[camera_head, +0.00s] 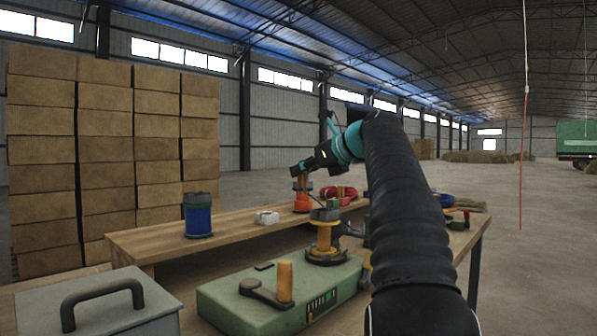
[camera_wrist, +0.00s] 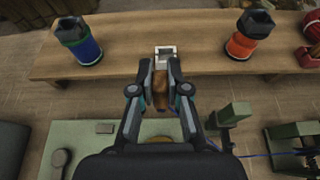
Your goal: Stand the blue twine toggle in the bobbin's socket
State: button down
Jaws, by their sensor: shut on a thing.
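My gripper (camera_head: 299,169) reaches over the wooden shelf in the head view. In the wrist view my gripper hides most of that area. A small white block with a dark recess (camera_wrist: 165,54) lies on the shelf just beyond the fingertips; it also shows in the head view (camera_head: 267,217).
A blue spool (camera_head: 198,216) and an orange spool (camera_head: 302,203) stand on the shelf (camera_head: 160,238), either side of the white block. Red coils (camera_head: 338,193) lie farther right. A grey box with a handle (camera_head: 105,312) is at front left. The shelf between the spools is otherwise clear.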

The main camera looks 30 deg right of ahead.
jog(key=s+d+b, duration=0.1)
jog(key=s+d, duration=0.1)
jog(key=s, duration=0.4)
jog(key=shift+s+f, duration=0.25)
jog(key=shift+s, duration=0.15)
dwell(0.5)
jog(key=shift+d, duration=0.1)
dwell(0.3)
jog(key=shift+f+b, duration=0.3)
jog(key=shift+f, duration=0.4)
jog(key=shift+r+p, duration=0.15)
jog(key=shift+p, duration=0.35)
jog(key=shift+f+b, duration=0.4)
jog(key=shift+f, duration=0.4)
jog(key=shift+f, duration=0.35)
jog(key=shift+f+b, duration=0.35)
jog(key=shift+f, duration=0.25)
jog(key=c, duration=1.1)
grip_release()
